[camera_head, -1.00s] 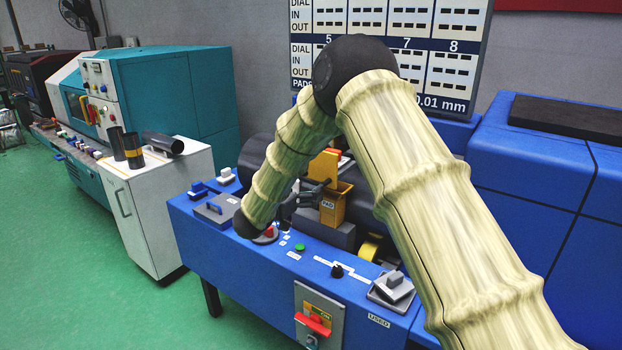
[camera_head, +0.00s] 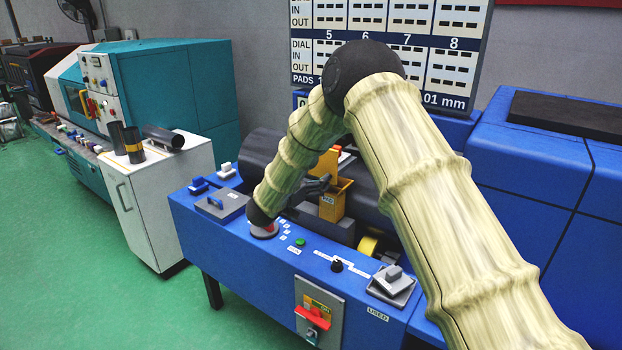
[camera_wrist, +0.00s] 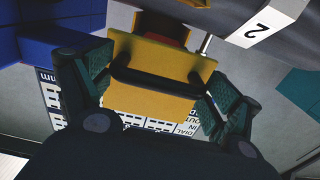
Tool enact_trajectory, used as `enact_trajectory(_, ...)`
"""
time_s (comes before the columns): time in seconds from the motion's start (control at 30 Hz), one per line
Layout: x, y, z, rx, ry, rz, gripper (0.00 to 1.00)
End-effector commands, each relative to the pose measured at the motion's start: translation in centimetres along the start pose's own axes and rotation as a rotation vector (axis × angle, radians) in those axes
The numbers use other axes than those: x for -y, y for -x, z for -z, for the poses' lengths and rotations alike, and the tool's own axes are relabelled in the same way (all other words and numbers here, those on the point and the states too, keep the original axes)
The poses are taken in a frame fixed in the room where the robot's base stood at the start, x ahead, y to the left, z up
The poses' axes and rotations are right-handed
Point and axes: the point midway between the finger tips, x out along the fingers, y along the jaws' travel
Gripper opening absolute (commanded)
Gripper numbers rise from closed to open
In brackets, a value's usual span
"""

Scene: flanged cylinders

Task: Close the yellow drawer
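The yellow drawer (camera_head: 331,206), labelled PAD, juts out from a yellow housing (camera_head: 325,164) on the blue machine. In the wrist view, the yellow drawer (camera_wrist: 148,103) shows its broad face with a black bar handle across it. My gripper (camera_head: 316,187) is beside the drawer, partly hidden behind my arm. In the wrist view, the fingers of my gripper (camera_wrist: 155,88) are spread on both sides of the drawer, with teal pads facing in. Whether the fingers touch the drawer cannot be told.
The blue machine (camera_head: 262,262) has buttons, a knob and grey blocks along its front ledge. A dark cylinder (camera_head: 262,152) lies behind my forearm. A white cabinet (camera_head: 150,215) with dark tubes stands to the left. A chart board (camera_head: 448,100) stands behind. Green floor is clear at the front left.

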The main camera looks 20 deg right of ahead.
Motion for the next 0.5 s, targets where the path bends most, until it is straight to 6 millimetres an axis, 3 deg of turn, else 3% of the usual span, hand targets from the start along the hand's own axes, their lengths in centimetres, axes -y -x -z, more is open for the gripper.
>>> enact_trajectory(0.27,-0.1,-0.7,-0.3,0.002,0.001,-0.003,0.47)
enact_trajectory(0.5,-0.2,-4.4,-0.6,0.001,0.000,-0.004,0.47)
